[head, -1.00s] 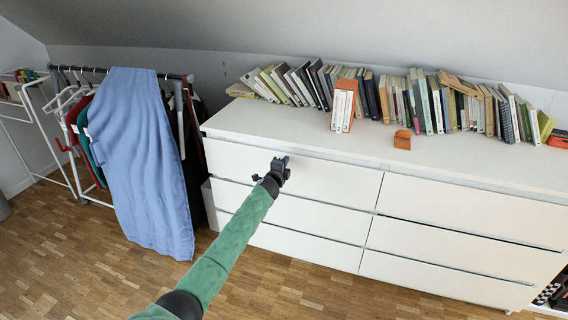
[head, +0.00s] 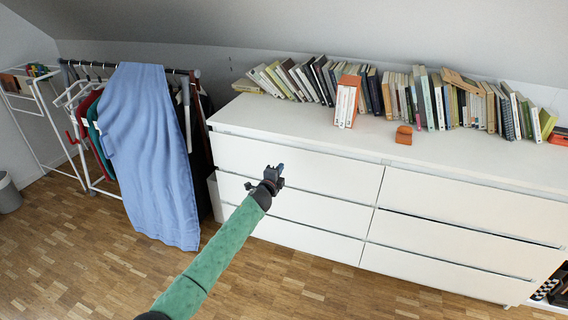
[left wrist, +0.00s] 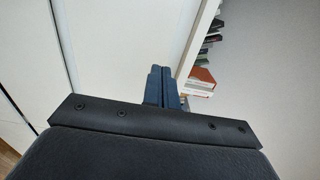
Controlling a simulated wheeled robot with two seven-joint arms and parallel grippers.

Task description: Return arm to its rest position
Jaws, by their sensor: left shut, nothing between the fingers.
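My left arm, in a green sleeve, reaches up from the bottom of the head view. My left gripper (head: 277,172) is in front of the white dresser (head: 310,182), over its left drawer fronts. In the left wrist view the fingers of the left gripper (left wrist: 160,72) lie together with nothing between them. The dresser's white front (left wrist: 120,45) also shows there behind the fingers. The dresser's drawers look closed or nearly so, with dark gaps along the right-hand ones. My right gripper is not in view.
A row of books (head: 440,102) and a small orange box (head: 404,135) stand on the dresser top. A clothes rack with a blue cloth (head: 150,150) stands left of the dresser. A grey bin (head: 8,192) is at the far left. The wooden floor (head: 75,255) in front is clear.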

